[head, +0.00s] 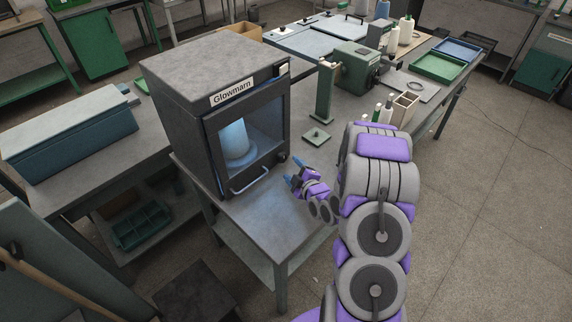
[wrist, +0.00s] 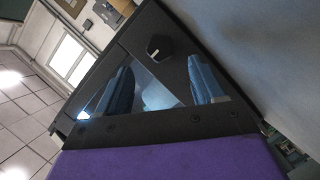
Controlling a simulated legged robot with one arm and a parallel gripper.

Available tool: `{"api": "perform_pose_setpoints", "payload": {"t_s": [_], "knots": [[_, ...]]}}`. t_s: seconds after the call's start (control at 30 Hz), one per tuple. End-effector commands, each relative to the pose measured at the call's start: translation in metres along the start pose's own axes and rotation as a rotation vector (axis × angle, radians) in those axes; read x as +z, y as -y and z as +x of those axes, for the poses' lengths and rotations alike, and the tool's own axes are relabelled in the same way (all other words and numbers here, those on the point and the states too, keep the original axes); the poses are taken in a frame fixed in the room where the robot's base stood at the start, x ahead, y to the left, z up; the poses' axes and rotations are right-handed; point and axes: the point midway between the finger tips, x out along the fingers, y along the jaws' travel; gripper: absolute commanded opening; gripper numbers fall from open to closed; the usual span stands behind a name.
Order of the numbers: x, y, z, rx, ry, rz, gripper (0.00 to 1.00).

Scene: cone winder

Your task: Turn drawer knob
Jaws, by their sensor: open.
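The dark cabinet labelled Glowmarn (head: 205,72) stands on a grey table. Its dark round knob (head: 283,157) is at the lower right of the front, beside the windowed door. In the wrist view the knob (wrist: 158,48) shows a short white mark and appears between my two blue fingers, slightly beyond their tips. My gripper (head: 294,174) is open and empty in front of the knob, apart from it as far as I can tell. The fingers also show in the wrist view (wrist: 160,68).
A door handle (head: 249,182) sticks out below the window, left of my gripper. A lit pale cone (head: 236,143) stands inside the cabinet. A green post (head: 325,92) and a small green plate (head: 316,136) are to the right. The table front is clear.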

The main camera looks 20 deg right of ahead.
Motion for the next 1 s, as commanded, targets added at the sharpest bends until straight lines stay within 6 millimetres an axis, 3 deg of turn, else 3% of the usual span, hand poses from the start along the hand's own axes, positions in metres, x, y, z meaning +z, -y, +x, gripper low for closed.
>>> {"api": "perform_pose_setpoints", "payload": {"t_s": [0.2, 0.4, 0.83, 1.0], "knots": [[0.0, 0.001, 0.041, 0.001, -0.001, 0.0, 0.68], [0.0, 0.0, 0.062, 0.002, 0.0, -0.002, 0.68], [0.0, 0.0, 0.068, 0.0, 0.002, 0.0, 0.67], [0.0, 0.0, 0.068, 0.0, 0.002, 0.0, 0.51]]}}
